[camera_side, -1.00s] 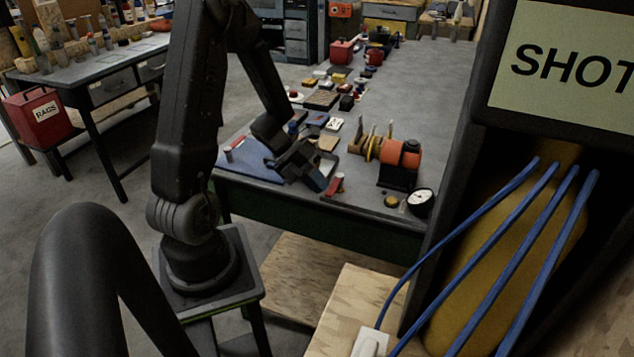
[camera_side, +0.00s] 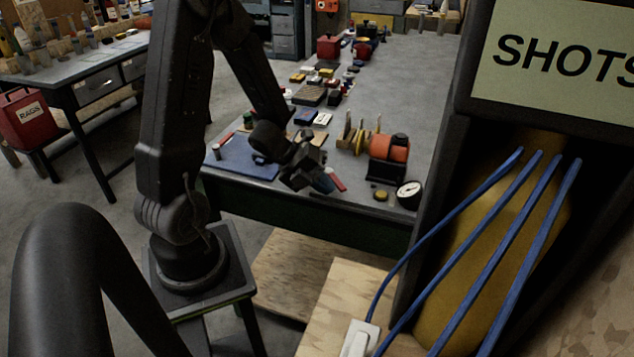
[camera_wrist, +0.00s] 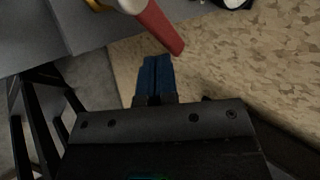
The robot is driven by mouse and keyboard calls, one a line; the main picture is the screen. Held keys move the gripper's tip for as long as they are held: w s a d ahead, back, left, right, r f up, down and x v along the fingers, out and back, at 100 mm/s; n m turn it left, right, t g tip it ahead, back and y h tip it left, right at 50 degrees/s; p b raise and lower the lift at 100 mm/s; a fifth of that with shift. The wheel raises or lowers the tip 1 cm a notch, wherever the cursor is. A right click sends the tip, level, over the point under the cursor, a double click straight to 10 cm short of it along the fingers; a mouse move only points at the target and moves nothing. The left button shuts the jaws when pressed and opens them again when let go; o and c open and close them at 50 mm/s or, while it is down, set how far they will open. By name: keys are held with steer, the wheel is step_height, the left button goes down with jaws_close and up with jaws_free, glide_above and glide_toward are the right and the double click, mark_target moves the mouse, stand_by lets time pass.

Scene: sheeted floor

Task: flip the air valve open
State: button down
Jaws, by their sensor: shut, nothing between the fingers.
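The valve's red lever (camera_side: 337,181) is at the front edge of the grey bench in the side view, sloping down to the right. In the wrist view the red lever (camera_wrist: 160,28) runs from a pale end at the top down to the right, past the bench edge. My gripper (camera_side: 326,185) is just left of the lever in the side view. In the wrist view its blue fingers (camera_wrist: 157,75) are pressed together with nothing between them, just below the lever; contact cannot be told. The valve body is mostly hidden.
A round gauge (camera_side: 408,194), a brass-coloured disc (camera_side: 380,195) and an orange-and-black device (camera_side: 389,155) stand right of the lever. A blue mat (camera_side: 246,158) lies to the left. Several small items line the bench behind. Plywood (camera_side: 300,275) lies below the bench edge.

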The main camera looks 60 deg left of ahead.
mark_target(343, 186)
steer(key=shift+w+d, duration=0.2)
steer(key=shift+w, duration=0.45)
steer(key=shift+w+d, duration=0.25)
steer(key=shift+w, duration=0.45)
steer(key=shift+w+d, duration=0.2)
steer(key=shift+w, duration=0.45)
steer(key=shift+w+a+n+t+y, duration=0.1)
steer(key=shift+w+n+t+y, duration=0.2)
steer(key=shift+w+n+y, duration=0.3)
steer(key=shift+w+a, duration=0.1)
steer(key=shift+w, duration=0.25)
steer(key=shift+a+r, duration=0.1)
steer(key=v, duration=1.3)
steer(key=shift+s, duration=0.4)
steer(key=shift+r, duration=0.2)
